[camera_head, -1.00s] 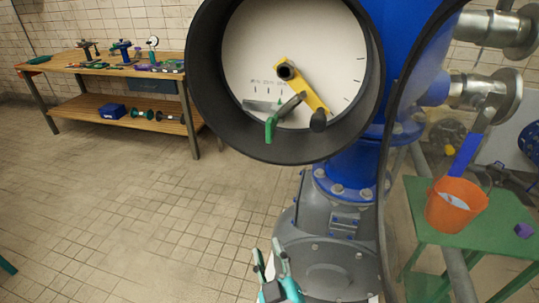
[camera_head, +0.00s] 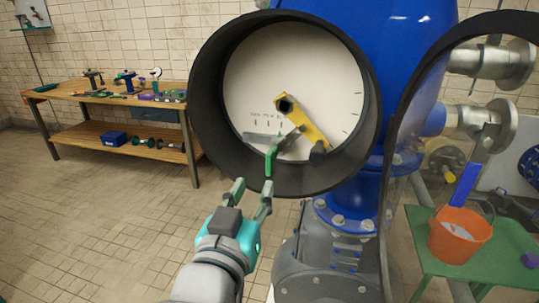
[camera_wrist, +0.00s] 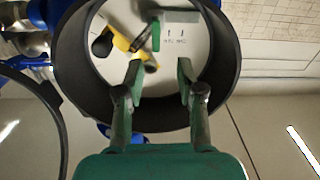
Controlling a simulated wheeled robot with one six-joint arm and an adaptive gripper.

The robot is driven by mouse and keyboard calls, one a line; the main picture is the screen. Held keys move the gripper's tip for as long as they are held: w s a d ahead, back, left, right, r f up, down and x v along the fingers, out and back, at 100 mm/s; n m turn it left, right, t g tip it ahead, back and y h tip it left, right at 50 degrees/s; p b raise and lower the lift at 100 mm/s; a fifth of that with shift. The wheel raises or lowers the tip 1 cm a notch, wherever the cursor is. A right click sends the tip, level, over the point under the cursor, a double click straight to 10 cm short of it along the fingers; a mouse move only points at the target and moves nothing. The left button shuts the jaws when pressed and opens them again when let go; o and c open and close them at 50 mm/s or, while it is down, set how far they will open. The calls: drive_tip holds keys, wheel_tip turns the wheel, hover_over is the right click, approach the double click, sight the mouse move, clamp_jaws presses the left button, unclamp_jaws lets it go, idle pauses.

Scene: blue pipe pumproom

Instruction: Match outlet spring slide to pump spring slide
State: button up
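A large round dial (camera_head: 330,65) with a white face and a black rim (camera_head: 212,105) faces me on the blue pump. A yellow lever (camera_head: 302,120) pivots on it and slants down to the right to a dark knob. A grey arm with a green tab (camera_head: 270,160) hangs low on the dial, left of the yellow lever. A grey plate (camera_head: 258,140) lies behind it. My gripper (camera_head: 250,192) is open and empty, just below the rim. In the wrist view the green tab (camera_wrist: 155,36) shows ahead between the fingers (camera_wrist: 155,82), apart from them.
The thick rim surrounds the dial, and a clear round cover (camera_head: 400,130) stands open at its right. A green table (camera_head: 470,262) with an orange bucket (camera_head: 460,235) is at the right. A wooden workbench (camera_head: 110,95) with tools stands at the back left. The floor at left is clear.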

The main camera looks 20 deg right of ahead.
sight(267, 159)
drive_tip(key=shift+m, duration=0.5)
drive_tip(key=x, duration=0.7)
drive_tip(key=r+x, duration=0.1)
drive_tip(key=x, duration=0.2)
drive_tip(key=shift+d+r, duration=0.15)
drive_tip(key=shift+d, duration=0.2)
clamp_jaws()
